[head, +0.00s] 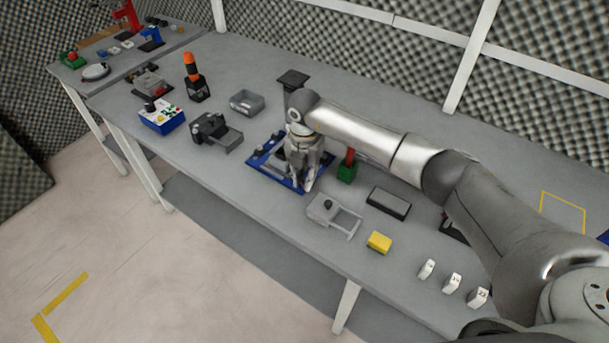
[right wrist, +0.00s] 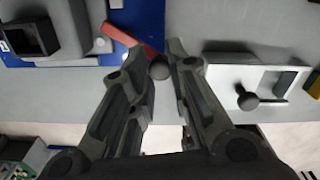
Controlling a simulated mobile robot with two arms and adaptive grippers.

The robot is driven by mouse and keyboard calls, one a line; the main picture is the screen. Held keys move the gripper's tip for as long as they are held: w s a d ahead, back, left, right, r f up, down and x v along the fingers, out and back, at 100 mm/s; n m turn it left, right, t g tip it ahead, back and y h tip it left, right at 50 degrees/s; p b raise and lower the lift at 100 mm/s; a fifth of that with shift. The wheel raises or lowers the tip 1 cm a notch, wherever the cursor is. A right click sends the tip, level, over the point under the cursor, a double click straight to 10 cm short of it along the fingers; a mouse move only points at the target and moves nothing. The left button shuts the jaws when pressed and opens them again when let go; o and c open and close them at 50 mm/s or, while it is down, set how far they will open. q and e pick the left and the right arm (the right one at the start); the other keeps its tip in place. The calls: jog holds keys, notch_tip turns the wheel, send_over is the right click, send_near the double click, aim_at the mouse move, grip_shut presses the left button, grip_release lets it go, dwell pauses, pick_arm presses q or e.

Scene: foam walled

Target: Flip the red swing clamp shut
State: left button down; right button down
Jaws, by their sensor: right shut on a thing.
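The red swing clamp (right wrist: 128,37) shows in the right wrist view as a red arm at the edge of a blue base plate (right wrist: 150,14), with a dark ball knob (right wrist: 159,70) close to its end. My right gripper (right wrist: 165,60) is shut on this knob, one finger on each side. In the head view my right gripper (head: 304,184) points down at the front right part of the blue plate (head: 262,168) and hides the red arm. A grey block stands on the plate. My left gripper is in neither view.
A grey slide fixture (head: 334,214) with a dark knob stands close on the right of the gripper. A green block (head: 347,172) with a red upright part is behind it. A yellow block (head: 379,242) is further right. Bare table lies in front of the blue plate.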

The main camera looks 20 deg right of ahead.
jog(key=shift+w+d+f+n+b, duration=0.1)
jog(key=shift+d+n+b, duration=0.15)
jog(key=shift+n+b, duration=0.45)
jog(key=n+b, duration=0.1)
jog(key=d+n+b, duration=0.1)
jog(key=shift+w+n, duration=0.15)
jog(key=shift+n, duration=0.25)
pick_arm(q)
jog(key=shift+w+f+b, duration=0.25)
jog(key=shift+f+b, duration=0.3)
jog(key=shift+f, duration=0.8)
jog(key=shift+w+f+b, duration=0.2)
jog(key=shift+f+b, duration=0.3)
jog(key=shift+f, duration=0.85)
pick_arm(e)
jog(key=shift+w+d+n, duration=0.2)
jog(key=shift+d+n, duration=0.05)
jog(key=shift+n, duration=0.95)
jog(key=c, duration=1.3)
grip_release()
jog(key=shift+c, duration=0.2)
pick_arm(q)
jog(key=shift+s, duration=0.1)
